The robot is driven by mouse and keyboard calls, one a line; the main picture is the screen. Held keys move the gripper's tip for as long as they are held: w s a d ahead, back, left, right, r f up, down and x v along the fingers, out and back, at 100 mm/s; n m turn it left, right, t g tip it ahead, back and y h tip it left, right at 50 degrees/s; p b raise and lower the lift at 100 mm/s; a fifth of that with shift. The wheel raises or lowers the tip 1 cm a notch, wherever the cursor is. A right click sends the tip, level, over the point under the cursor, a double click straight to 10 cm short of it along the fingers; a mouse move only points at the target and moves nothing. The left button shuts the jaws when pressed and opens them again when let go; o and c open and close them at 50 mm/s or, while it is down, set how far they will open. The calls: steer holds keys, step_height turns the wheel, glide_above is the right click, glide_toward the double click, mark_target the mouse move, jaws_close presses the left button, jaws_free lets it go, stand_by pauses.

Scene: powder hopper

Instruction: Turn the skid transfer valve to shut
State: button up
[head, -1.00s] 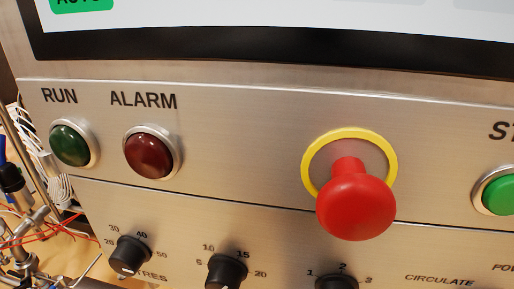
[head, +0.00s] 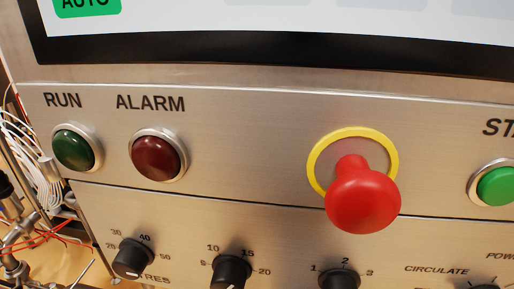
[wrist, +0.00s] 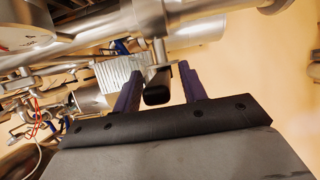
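In the wrist view, a valve handle with a black grip (wrist: 157,88) hangs on a metal stem below steel pipework, and I take it to be the skid transfer valve's lever. My gripper (wrist: 161,70) has its two dark purple fingers apart, one on each side of the black grip. A narrow gap seems to show on both sides, so the fingers look open around the handle rather than closed on it. The valve body behind is partly hidden. The head view shows neither the gripper nor this handle clearly.
A steel control panel (head: 250,130) fills the head view, with a red emergency button (head: 362,202), green lamp (head: 74,149), red lamp (head: 158,157) and black knobs (head: 231,271). In the wrist view, pipes (wrist: 215,12) and a gauge (wrist: 25,25) crowd the top; a plain tan area lies at right.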

steer(key=s+r+b, duration=0.2)
steer(key=s+b, duration=0.1)
steer(key=s, duration=1)
steer(key=shift+a+r, duration=0.35)
steer(key=shift+r, duration=0.05)
stand_by(0.3)
